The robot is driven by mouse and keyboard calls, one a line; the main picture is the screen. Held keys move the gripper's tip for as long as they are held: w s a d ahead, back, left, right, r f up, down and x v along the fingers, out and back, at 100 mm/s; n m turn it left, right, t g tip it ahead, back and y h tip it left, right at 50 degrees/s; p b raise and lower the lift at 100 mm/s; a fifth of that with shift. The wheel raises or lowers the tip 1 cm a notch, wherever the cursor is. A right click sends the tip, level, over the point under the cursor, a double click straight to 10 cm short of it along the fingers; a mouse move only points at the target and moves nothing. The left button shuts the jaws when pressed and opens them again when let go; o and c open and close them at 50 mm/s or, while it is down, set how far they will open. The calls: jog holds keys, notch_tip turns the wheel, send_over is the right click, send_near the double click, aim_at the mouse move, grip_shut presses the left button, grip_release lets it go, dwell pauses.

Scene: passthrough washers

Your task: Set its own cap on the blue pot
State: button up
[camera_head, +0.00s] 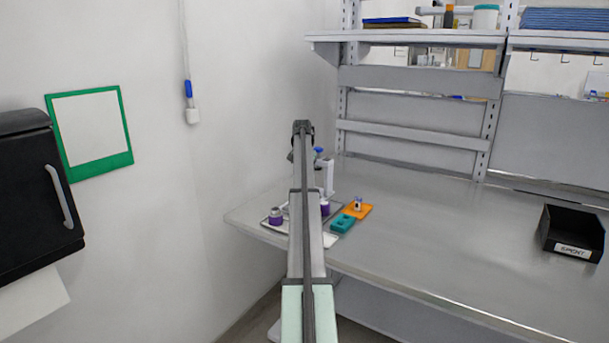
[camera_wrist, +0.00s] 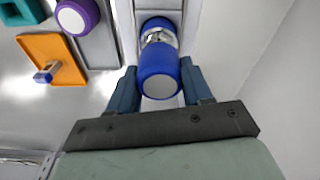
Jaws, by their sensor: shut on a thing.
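In the wrist view my gripper (camera_wrist: 158,68) is shut on a blue cap (camera_wrist: 157,72) with a pale round disc on its top. One finger is on each side of it. Just beyond the cap in the picture is the blue pot (camera_wrist: 158,23), with a shiny metal neck (camera_wrist: 160,37) partly covered by the cap. I cannot tell whether cap and pot touch. In the head view a small blue piece (camera_head: 318,150) shows beside my arm's end, above a white upright block (camera_head: 327,178); my fingers are mostly hidden there.
Purple-topped pots stand at the tray, one left (camera_head: 275,216) and one right (camera_head: 325,206) of my arm. An orange plate (camera_head: 364,211) and a teal block (camera_head: 342,224) lie beside the tray. A black bin (camera_head: 571,232) is far right. The bench between is clear.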

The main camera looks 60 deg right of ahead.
jog(key=shift+f, duration=1)
dwell(0.8)
dwell(0.5)
jog(key=o, duration=1.5)
jog(key=shift+c, duration=0.2)
jog(key=shift+r, duration=0.15)
jog(key=shift+r, duration=3.9)
